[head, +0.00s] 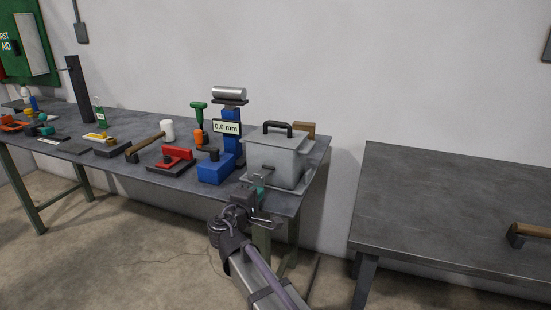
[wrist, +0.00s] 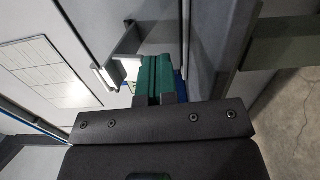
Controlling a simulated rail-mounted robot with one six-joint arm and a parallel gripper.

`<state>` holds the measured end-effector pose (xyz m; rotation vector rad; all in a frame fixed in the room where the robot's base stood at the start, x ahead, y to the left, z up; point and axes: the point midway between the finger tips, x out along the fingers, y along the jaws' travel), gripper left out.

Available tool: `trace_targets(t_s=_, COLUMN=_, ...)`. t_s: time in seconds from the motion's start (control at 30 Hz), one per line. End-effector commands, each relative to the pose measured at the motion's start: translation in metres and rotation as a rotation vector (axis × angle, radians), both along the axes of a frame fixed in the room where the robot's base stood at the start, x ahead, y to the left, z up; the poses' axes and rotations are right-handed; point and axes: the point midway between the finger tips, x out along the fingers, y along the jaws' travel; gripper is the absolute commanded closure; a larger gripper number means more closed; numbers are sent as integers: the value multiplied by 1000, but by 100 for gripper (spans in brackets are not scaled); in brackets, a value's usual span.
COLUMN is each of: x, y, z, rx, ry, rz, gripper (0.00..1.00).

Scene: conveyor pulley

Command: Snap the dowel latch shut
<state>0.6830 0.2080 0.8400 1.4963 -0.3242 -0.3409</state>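No part is clearly readable as a dowel latch in the head view. A grey box (head: 275,160) with a lid and black handle (head: 277,126) stands at the table's right end. My gripper (head: 260,186) is low at the box's front, near the table edge. In the wrist view, its two teal-tipped fingers (wrist: 155,78) are close together and appear shut, with nothing visibly held. A grey bracket with a pale end (wrist: 112,72) lies just left of the fingertips; it may belong to the latch, but I cannot tell. Contact is unclear.
The dark workbench (head: 120,170) carries a blue gauge stand (head: 231,150), a red tool (head: 175,158), a mallet (head: 150,145) and several other tools left of the box. A second table (head: 440,200) at right is mostly bare, with a wooden-handled tool (head: 528,231) at its edge.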

Motion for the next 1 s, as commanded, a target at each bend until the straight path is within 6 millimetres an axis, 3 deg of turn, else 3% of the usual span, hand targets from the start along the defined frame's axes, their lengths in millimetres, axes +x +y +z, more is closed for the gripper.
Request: trace_targets(t_s=1.0, x=-6, y=3, z=15, rx=0, ry=0, rz=0, gripper=100)
